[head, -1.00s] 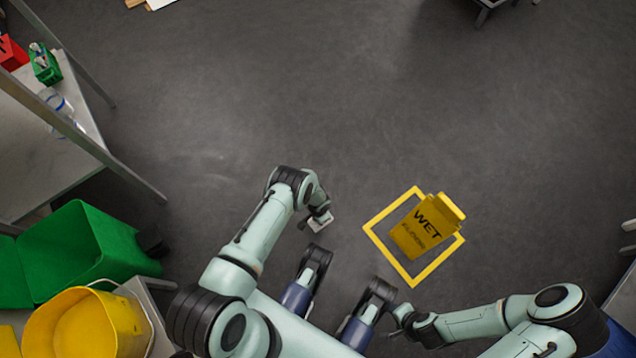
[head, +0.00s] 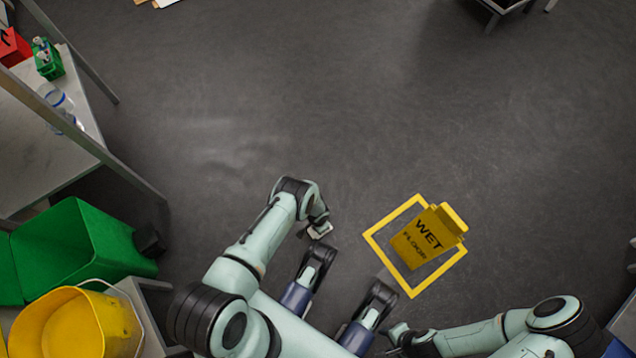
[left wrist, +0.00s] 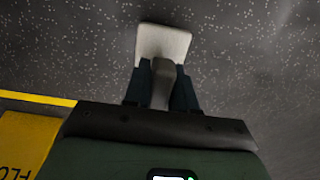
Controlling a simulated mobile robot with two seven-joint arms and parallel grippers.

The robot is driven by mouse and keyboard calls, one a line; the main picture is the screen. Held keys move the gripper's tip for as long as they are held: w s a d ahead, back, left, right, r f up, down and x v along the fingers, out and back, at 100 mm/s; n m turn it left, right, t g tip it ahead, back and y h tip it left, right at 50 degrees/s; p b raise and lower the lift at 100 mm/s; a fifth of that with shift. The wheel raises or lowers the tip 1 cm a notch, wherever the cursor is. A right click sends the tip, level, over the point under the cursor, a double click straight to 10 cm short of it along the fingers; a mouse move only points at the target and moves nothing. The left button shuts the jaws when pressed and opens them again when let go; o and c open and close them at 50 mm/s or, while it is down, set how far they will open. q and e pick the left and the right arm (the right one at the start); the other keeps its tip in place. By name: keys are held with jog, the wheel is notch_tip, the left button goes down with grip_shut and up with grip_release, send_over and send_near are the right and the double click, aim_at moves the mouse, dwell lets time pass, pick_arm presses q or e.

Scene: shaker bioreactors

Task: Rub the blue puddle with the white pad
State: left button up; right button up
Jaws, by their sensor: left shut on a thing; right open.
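The white pad (left wrist: 163,42) is a pale, roughly square piece with a grey handle. My left gripper (left wrist: 161,85) is shut on the handle, with a dark finger on each side. In the head view the pad (head: 320,231) shows small under my left gripper (head: 313,223), low over the dark floor. I cannot tell whether it touches the floor. No blue puddle shows in either view. My right gripper (head: 392,335) is open and empty at the bottom of the head view, below the yellow sign.
A yellow WET FLOOR sign (head: 428,236) stands on the floor right of the pad. A green bin (head: 85,240), a yellow bucket (head: 75,325) and a table (head: 60,150) line the left side. The floor ahead is open.

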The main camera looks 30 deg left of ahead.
pick_arm(q)
jog(key=shift+f, duration=1)
dwell(0.3)
jog(key=shift+w+d, duration=0.25)
jog(key=shift+w, duration=0.35)
jog(key=shift+w+d, duration=0.3)
jog(key=shift+w, duration=0.35)
jog(key=shift+w+d, duration=0.25)
jog(key=shift+w, duration=0.35)
jog(key=shift+s+a+f+p, duration=0.1)
jog(key=shift+s+a+p, duration=0.2)
jog(key=shift+s+p, duration=0.35)
jog(key=shift+s+a+f+p, duration=0.1)
jog(key=shift+s+a+p, duration=0.2)
jog(key=shift+s, duration=0.5)
jog(key=shift+s+a+f, duration=0.1)
jog(key=shift+s+a, duration=0.1)
jog(key=shift+s, duration=0.5)
grip_shut()
jog(key=shift+p, duration=0.35)
jog(key=shift+w+r+p, duration=0.15)
jog(key=shift+r+p, duration=0.95)
jog(key=shift+r, duration=0.45)
jog(key=shift+w+r+p, duration=0.15)
jog(key=shift+r+p, duration=0.9)
jog(key=shift+r, duration=0.5)
